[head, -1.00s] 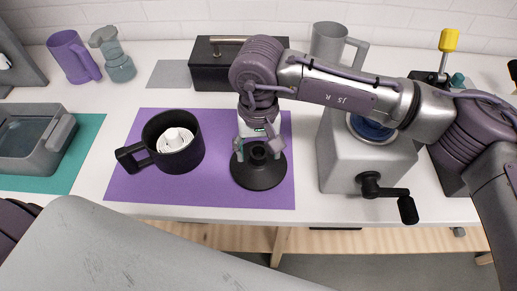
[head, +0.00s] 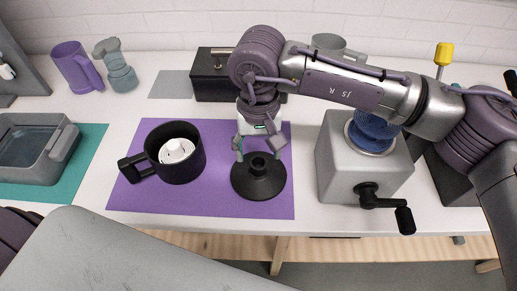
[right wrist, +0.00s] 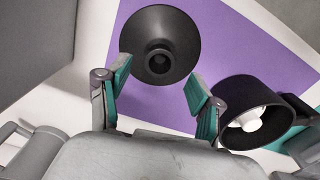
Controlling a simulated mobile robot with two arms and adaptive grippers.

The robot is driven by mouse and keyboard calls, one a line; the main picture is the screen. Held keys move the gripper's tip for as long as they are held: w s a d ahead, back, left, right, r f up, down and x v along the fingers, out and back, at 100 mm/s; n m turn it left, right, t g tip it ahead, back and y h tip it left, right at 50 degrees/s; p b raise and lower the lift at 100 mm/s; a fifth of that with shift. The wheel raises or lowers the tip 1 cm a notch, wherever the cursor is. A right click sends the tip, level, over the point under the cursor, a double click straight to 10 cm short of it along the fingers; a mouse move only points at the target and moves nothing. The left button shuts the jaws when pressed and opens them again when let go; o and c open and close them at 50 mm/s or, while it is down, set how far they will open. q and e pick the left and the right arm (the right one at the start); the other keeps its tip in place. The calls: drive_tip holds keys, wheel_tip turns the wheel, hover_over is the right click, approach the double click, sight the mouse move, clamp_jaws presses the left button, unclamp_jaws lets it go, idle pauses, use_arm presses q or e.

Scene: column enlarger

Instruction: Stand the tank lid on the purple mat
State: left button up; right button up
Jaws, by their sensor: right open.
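The tank lid (head: 258,186), a black flared disc with a hollow central neck, stands neck up on the right part of the purple mat (head: 220,200). My right gripper (head: 256,150) is open and empty just above the lid, its fingers apart on either side above the neck. In the right wrist view the whole lid (right wrist: 158,22) shows beyond the open fingers (right wrist: 157,75), with no finger seen touching it. The black tank (head: 180,168) with a handle and a white reel (head: 176,151) inside stands on the mat, left of the lid. My left gripper is out of view.
A grey box with a crank (head: 340,160) stands right of the mat, under my right arm. A black box (head: 215,88) is behind the mat. A grey tray (head: 62,148) on a teal mat (head: 88,160) is at left. The mat's front strip is clear.

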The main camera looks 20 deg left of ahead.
drive_tip(key=shift+r+p, duration=0.4)
drive_tip(key=shift+r, duration=0.9)
drive_tip(key=shift+r, duration=0.15)
wheel_tip(320, 180, up, 12)
